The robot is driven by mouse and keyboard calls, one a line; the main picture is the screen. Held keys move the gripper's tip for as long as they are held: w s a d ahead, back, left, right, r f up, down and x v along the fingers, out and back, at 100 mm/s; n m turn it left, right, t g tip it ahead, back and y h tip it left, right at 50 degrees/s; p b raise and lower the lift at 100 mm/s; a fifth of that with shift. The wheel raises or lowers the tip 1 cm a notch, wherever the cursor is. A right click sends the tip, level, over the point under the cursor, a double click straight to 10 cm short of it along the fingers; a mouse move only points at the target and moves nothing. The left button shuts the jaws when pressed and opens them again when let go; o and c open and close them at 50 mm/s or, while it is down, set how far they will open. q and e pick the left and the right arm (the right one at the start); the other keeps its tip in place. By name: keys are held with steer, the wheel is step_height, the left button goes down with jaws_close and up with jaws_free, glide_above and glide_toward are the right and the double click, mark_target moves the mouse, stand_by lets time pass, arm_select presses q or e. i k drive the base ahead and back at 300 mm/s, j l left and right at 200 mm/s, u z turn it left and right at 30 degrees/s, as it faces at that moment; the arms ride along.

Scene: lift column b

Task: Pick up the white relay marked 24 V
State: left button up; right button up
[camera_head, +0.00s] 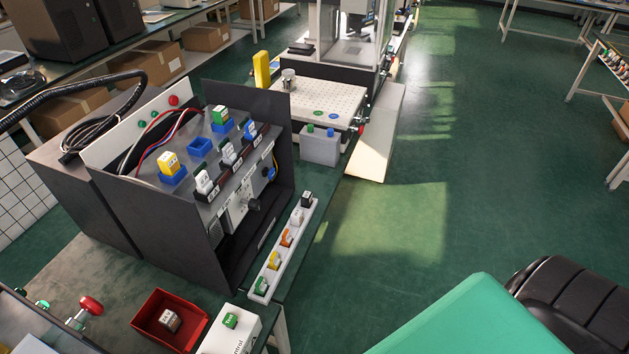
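Several small relays stand on the grey top of the dark control box, among them a white one (203,182) near its front edge and another white one (228,153) farther back. A further white relay (297,216) sits in the white strip rack (268,265) beside the box. A whitish relay with a brownish side (169,320) lies in the red bin (148,337). The labels are too small to read, so I cannot tell which is marked 24 V. Neither of my grippers is in view.
The rack also holds black, orange, yellow and green relays. A white control box (245,332) with a green piece stands next to the red bin. The dark box's raised side walls (165,225) flank its relays. Green floor (480,180) lies open at right.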

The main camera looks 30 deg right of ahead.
mark_target(296, 218)
steer(key=l+z, duration=0.15)
steer(key=z, duration=0.2)
steer(key=l+z, duration=0.2)
steer(key=z, duration=0.15)
steer(key=k+l, duration=0.05)
